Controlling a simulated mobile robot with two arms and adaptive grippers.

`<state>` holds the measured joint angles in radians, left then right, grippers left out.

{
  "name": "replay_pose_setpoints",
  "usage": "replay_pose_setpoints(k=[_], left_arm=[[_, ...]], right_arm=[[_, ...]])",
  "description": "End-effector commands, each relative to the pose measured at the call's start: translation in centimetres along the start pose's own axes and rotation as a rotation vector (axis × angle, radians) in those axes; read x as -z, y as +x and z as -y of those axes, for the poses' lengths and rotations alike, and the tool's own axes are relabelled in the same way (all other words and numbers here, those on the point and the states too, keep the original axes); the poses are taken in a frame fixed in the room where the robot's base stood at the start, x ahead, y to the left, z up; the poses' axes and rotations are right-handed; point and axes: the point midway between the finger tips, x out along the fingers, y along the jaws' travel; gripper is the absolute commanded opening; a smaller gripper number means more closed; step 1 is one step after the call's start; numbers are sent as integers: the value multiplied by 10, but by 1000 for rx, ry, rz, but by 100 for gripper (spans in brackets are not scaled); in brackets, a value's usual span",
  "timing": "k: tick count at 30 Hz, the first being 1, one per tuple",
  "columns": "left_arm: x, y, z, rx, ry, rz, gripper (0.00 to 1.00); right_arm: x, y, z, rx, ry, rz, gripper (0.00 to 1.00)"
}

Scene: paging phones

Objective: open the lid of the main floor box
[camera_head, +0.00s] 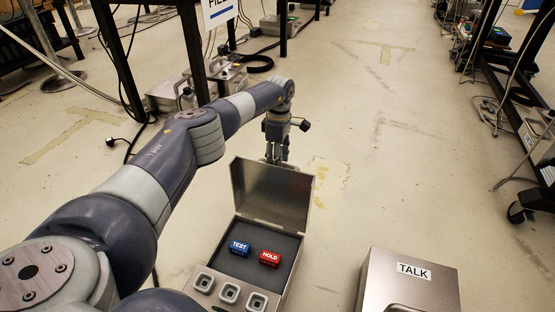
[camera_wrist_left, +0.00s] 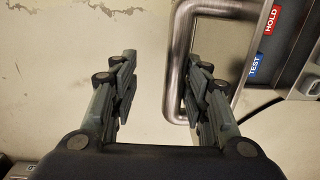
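An open metal floor box (camera_head: 232,271) sits low in the middle of the head view, its lid (camera_head: 272,194) standing up at the back. Inside lie a blue TEST block (camera_head: 240,248) and a red HOLD block (camera_head: 270,258) on dark lining. My left gripper (camera_head: 277,158) is just behind the lid's top edge, its tips partly hidden. In the left wrist view my gripper (camera_wrist_left: 160,82) is open, with nothing between its fingers. A metal tube handle (camera_wrist_left: 178,50) is beside its right finger, which overlaps it; contact cannot be told. My right gripper is not in view.
A second metal box (camera_head: 405,287) labelled TALK stands shut at the right. Three square sockets (camera_head: 229,293) line the open box's front. Metal cases (camera_head: 175,95) and cables lie by a table leg behind my arm. Bare floor (camera_head: 400,150) lies right of the lid.

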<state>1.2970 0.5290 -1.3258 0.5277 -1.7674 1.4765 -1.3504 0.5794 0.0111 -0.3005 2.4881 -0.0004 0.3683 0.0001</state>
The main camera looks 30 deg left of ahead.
Motion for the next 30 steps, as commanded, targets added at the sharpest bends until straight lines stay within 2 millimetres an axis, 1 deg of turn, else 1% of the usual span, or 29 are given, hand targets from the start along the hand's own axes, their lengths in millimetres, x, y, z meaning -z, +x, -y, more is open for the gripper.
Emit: replay_pose_setpoints(k=[10,14,17,24,27,30], left_arm=[[0,1,0,0,0,0,38],[0,-8,0,-1,-1,0,38],[0,-26,-1,-4,1,1,38],[0,-77,-1,-3,0,1,38],[0,-95,-1,-2,0,1,38],[0,-108,0,0,-1,0,38]], right_arm=[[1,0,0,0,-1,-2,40],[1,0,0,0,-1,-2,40],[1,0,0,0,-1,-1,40],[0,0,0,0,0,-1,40],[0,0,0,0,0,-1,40],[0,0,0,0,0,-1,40]])
